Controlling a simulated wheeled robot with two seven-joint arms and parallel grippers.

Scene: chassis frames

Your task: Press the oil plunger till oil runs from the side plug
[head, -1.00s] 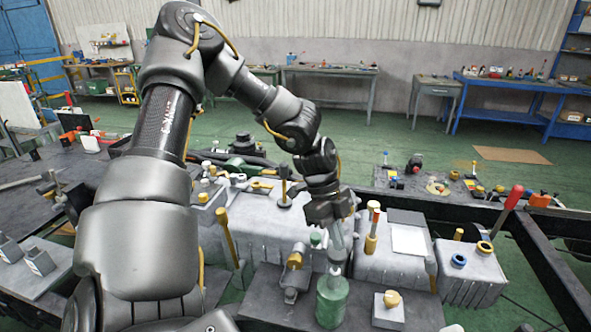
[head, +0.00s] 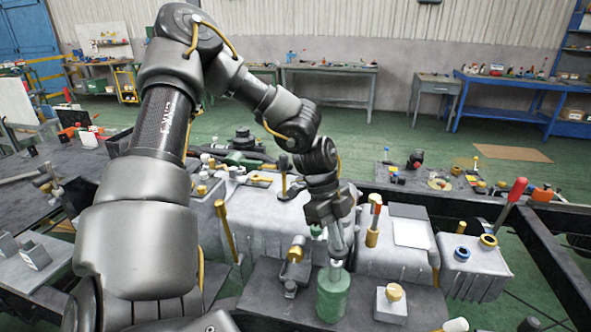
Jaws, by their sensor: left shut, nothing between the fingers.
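A green cylindrical can (head: 333,297), which looks like the oil can, stands upright on the dark plate at the lower middle of the head view. My left gripper (head: 337,257) points down directly above it. Its fingers are shut, with nothing between them, and the tips are at or just above the can's top. The fingers cover the top middle of the can, so I cannot tell whether they touch the plunger. I cannot make out the side plug or any running oil. My right gripper is not in view.
A grey block with a yellow knob (head: 391,298) stands right of the can. A small cylinder fitting (head: 297,256) stands left of it. Grey housings (head: 395,255) lie behind, with an upright red-handled lever (head: 511,204) at the right. My left arm hides much of the left side.

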